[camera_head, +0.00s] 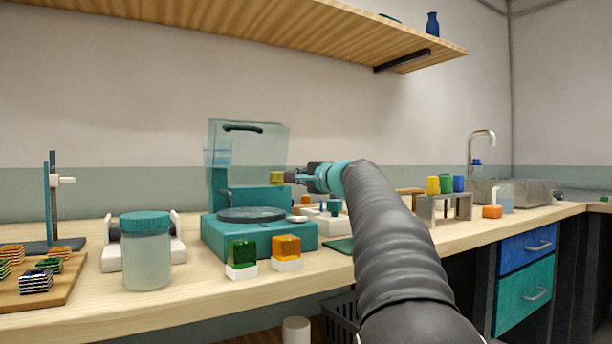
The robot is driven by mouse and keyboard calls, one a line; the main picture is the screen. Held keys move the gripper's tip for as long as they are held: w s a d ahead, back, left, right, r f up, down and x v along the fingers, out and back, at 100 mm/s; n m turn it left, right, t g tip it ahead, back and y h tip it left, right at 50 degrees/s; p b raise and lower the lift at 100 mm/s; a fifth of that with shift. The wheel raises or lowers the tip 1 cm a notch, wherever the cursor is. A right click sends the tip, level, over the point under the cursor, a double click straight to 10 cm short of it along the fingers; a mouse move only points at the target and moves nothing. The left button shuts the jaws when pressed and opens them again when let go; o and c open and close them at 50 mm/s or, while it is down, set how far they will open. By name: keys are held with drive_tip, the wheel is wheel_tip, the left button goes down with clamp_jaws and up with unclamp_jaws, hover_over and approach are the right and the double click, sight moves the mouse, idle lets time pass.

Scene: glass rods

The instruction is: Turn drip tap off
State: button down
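A teal machine (258,238) with a round dark plate (250,214) and a raised clear hood stands on the bench. A small pale-blue clear container (217,152) is at its left, partly seen through the hood. I cannot make out a drip tap or its handle for certain there. My gripper (287,177) points left beside the hood's right edge, above the machine's right side. A small yellow block (277,179) shows at its fingertips. I cannot tell whether the fingers hold it.
Green (242,253) and orange (286,248) glass cubes stand on white bases at the front. A lidded jar (146,252) is left of the machine. A rack with colored cups (445,206) and a sink faucet (481,135) are at right. A shelf (250,25) hangs above.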

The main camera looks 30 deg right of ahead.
drive_tip(key=w, duration=0.2)
drive_tip(key=w+p, duration=0.1)
drive_tip(key=w, duration=0.2)
drive_tip(key=w+a, duration=0.1)
drive_tip(key=w, duration=0.1)
drive_tip(key=shift+w, duration=0.2)
drive_tip(key=shift+w+a+r+p, duration=0.1)
drive_tip(key=shift+w+a+p, duration=0.15)
drive_tip(key=shift+p, duration=0.25)
